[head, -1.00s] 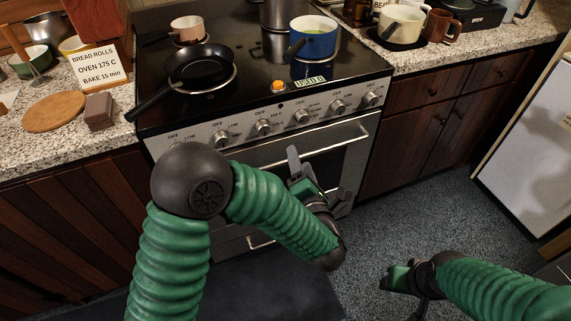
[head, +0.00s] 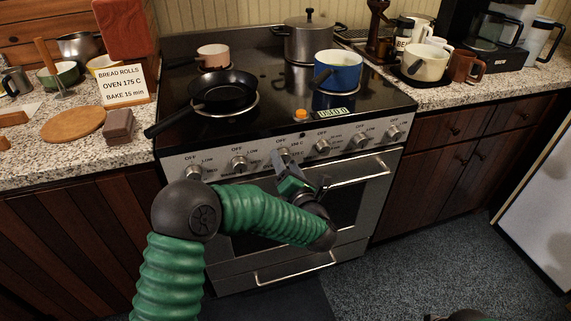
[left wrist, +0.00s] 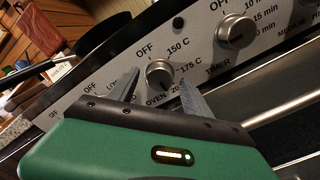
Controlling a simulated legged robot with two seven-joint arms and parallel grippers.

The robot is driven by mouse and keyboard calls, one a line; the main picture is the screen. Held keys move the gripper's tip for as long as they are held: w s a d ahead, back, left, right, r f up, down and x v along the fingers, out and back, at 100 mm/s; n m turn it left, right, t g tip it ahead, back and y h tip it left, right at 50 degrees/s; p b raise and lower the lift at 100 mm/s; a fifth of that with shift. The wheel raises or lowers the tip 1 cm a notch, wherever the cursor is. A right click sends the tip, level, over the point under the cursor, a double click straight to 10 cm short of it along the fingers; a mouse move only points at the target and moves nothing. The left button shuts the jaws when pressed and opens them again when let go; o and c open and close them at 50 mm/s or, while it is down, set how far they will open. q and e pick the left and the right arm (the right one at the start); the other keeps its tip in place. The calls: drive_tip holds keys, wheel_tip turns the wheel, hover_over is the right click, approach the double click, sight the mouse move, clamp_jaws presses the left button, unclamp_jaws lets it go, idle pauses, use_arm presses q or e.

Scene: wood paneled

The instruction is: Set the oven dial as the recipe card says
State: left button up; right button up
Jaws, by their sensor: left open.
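The recipe card (head: 123,85) stands on the left counter and reads "BREAD ROLLS, OVEN 175 C, BAKE 15 min". The oven dial (left wrist: 159,73) is a round silver knob on the stove's front panel, with OFF, 150 C and 175 C printed around it. I cannot make out where its pointer stands. In the head view the oven dial (head: 285,154) is partly hidden by my left gripper (head: 288,168). In the left wrist view the left gripper (left wrist: 159,82) is open, one finger on each side of the dial. Contact is not clear.
The timer dial (left wrist: 236,32) sits right of the oven dial, and other knobs line the panel. A black pan (head: 224,92), its handle overhanging the front left, a blue pot (head: 338,72) and a grey pot (head: 309,42) are on the cooktop. The oven door handle (head: 355,172) juts out below.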

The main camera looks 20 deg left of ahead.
use_arm(q)
drive_tip(key=shift+w+a, duration=0.25)
drive_tip(key=shift+d+r, duration=0.1)
drive_tip(key=shift+d, duration=0.15)
drive_tip(key=shift+c, duration=1.3)
clamp_jaws()
